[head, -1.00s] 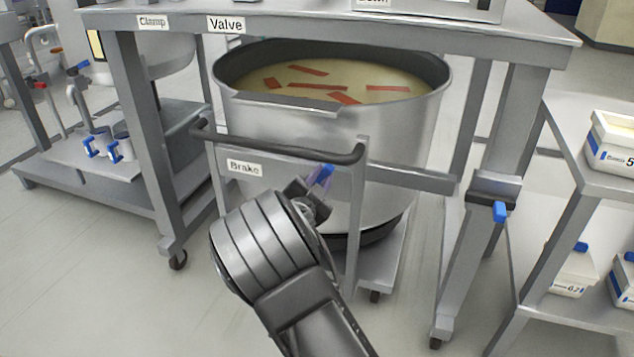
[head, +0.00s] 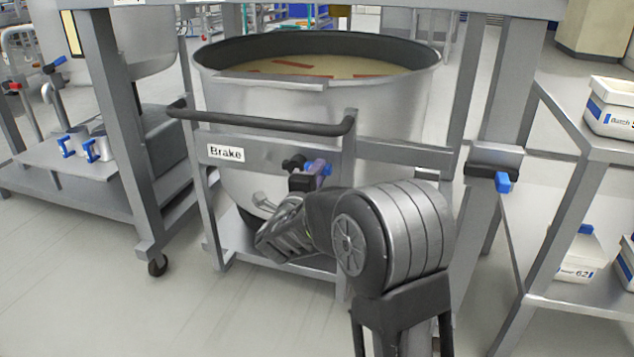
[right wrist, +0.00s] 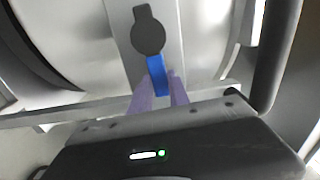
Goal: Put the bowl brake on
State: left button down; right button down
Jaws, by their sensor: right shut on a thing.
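The brake is a lever with a black round hub (head: 293,163) and a blue grip (head: 326,170), on the bowl trolley's front, right of the "Brake" label (head: 226,153). My right gripper (head: 314,168) is at the lever, its pale purple fingers around the blue grip. In the right wrist view, the black hub (right wrist: 148,32) is above and the blue grip (right wrist: 158,76) sits between the fingers of my right gripper (right wrist: 160,90), which is shut on it. The big steel bowl (head: 240,98) with pale contents and red strips stands behind. My left gripper is not in view.
The trolley's dark push bar (head: 270,127) runs above the brake; it also shows beside the gripper in the right wrist view (right wrist: 278,60). A grey frame leg with a blue-handled clamp (head: 495,165) stands right. A shelf (head: 590,145) with white tubs is further right.

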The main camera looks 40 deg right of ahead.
jog(key=shift+f+m+b, duration=0.2)
jog(key=shift+m+b, duration=0.15)
jog(key=shift+m, duration=0.05)
jog(key=c, duration=1.2)
grip_release()
jog(key=shift+c, duration=0.2)
jog(key=p+v, duration=0.2)
jog(key=v, duration=0.5)
jog(key=shift+s+a, duration=0.2)
jog(key=shift+a, duration=0.15)
